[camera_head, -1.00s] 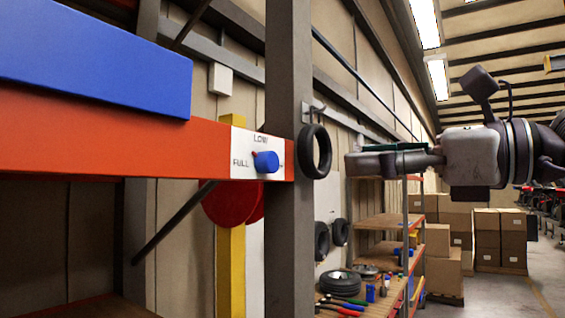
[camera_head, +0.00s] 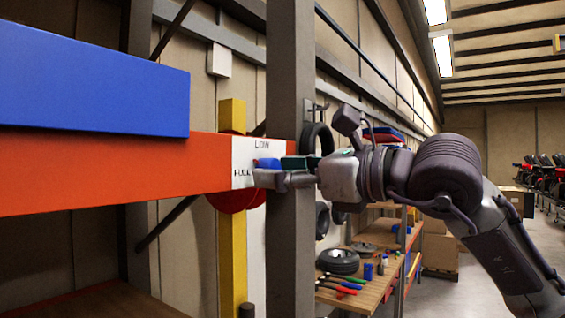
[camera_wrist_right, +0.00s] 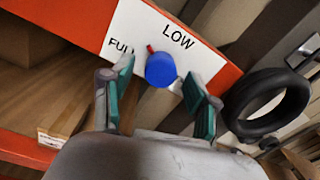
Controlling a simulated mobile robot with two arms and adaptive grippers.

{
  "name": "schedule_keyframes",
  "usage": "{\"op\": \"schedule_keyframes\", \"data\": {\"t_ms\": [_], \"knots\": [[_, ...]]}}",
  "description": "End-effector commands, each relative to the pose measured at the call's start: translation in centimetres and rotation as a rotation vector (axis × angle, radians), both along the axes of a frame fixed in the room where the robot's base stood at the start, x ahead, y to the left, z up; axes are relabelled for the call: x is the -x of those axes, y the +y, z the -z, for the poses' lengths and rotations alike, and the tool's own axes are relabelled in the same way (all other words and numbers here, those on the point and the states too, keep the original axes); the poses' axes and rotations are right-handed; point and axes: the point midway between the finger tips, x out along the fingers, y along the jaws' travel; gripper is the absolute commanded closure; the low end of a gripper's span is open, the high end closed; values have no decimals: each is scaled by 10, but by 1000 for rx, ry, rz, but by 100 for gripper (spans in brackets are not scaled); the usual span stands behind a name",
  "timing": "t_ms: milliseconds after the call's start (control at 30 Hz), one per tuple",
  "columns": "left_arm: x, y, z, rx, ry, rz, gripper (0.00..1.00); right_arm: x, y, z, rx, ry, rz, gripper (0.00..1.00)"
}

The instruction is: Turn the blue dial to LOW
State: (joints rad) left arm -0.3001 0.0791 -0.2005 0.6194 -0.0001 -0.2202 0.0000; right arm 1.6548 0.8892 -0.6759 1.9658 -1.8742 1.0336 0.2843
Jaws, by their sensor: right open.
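The blue dial (camera_head: 266,163) is on a white plate (camera_head: 241,149) at the right end of a red-orange shelf beam. In the right wrist view the dial (camera_wrist_right: 161,71) has a red pointer (camera_wrist_right: 150,48) directed between the words FULL and LOW on the plate (camera_wrist_right: 132,18). My right gripper (camera_head: 274,172) reaches in from the right, close to the dial. In the right wrist view the open right gripper (camera_wrist_right: 158,80) has one green-padded finger on each side of the dial, with visible gaps. The gripper partly hides the dial in the head view. My left gripper is not in view.
A grey post (camera_head: 290,70) stands right beside the plate, and a black tyre (camera_wrist_right: 268,104) hangs just right of the gripper. A blue box-like block (camera_head: 95,80) sits on the beam (camera_head: 110,170). A workbench with tools (camera_head: 365,290) is behind, lower right.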

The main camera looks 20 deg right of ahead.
Motion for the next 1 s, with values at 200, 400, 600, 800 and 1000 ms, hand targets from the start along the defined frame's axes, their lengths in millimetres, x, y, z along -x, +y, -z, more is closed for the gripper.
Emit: {"op": "schedule_keyframes", "data": {"t_ms": [200, 400, 600, 800, 1000], "knots": [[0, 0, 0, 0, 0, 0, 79, -1, 0, 0, 0, 0, 0, 40], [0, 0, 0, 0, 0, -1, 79, 0, 0, 0, 0, 0, 0, 70], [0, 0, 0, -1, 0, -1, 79, 0, 0, 0, 0, 0, 1, 100], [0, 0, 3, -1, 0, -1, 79, 0, 0, 1, -12, 9, 1, 100], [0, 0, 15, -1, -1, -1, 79, 0, 1, 2, -71, 52, -1, 100]]}}
